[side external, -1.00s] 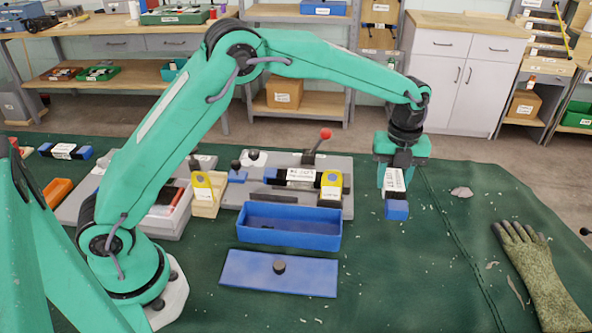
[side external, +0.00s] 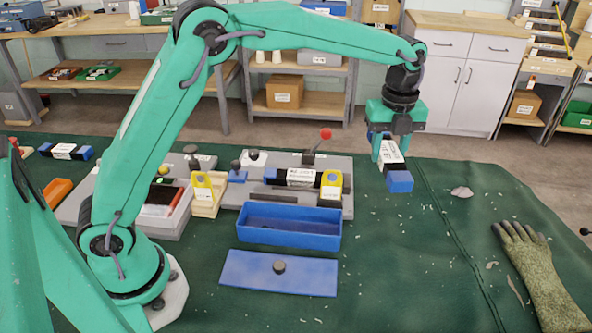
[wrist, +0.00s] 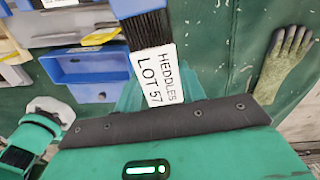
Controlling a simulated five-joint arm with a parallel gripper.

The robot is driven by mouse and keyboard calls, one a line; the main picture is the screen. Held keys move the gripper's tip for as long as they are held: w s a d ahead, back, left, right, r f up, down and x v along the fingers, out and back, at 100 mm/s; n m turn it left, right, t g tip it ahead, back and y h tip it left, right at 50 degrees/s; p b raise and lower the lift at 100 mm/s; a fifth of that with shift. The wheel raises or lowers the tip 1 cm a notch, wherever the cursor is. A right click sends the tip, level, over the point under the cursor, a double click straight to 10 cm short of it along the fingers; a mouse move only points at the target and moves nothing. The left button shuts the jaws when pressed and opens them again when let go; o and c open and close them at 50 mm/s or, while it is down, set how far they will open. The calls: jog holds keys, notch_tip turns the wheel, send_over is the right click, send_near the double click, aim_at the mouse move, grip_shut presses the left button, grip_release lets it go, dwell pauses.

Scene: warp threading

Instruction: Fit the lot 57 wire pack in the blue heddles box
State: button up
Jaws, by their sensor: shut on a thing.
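My gripper (side external: 388,147) is shut on the lot 57 wire pack (side external: 392,157), right of the fixtures and above the green mat. The pack has a dark bristly body, a white label and a blue end that hangs downward, a little tilted. In the wrist view the label on the pack (wrist: 160,78) reads "HEDDLES LOT 57". The blue heddles box (side external: 290,241) stands open and looks empty on the mat, left of and nearer the camera than the pack. It also shows in the wrist view (wrist: 88,83), left of the pack. A blue lid (side external: 300,274) with a dark knob lies in front of the box.
A grey fixture (side external: 343,210) with a red-knobbed lever holds another labelled pack (side external: 300,177) behind the box. Another pack (side external: 64,151) lies far left. A glove (side external: 543,275) lies right; the mat between is mostly clear.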

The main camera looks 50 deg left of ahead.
jog(key=s+a+n, duration=0.5)
jog(key=s+n, duration=0.3)
jog(key=s, duration=0.1)
jog(key=s+a+n, duration=0.5)
jog(key=s+n, duration=0.3)
jog(key=s, duration=0.2)
jog(key=shift+w+d+f, duration=0.1)
jog(key=shift+w+f, duration=0.05)
jog(key=shift+f, duration=1.25)
jog(key=shift+w+f, duration=0.15)
jog(key=shift+f, duration=1.25)
jog(key=shift+f, duration=0.2)
jog(key=shift+f, duration=2.7)
jog(key=shift+f, duration=0.75)
jog(key=o, duration=1.7)
jog(key=shift+r, duration=0.1)
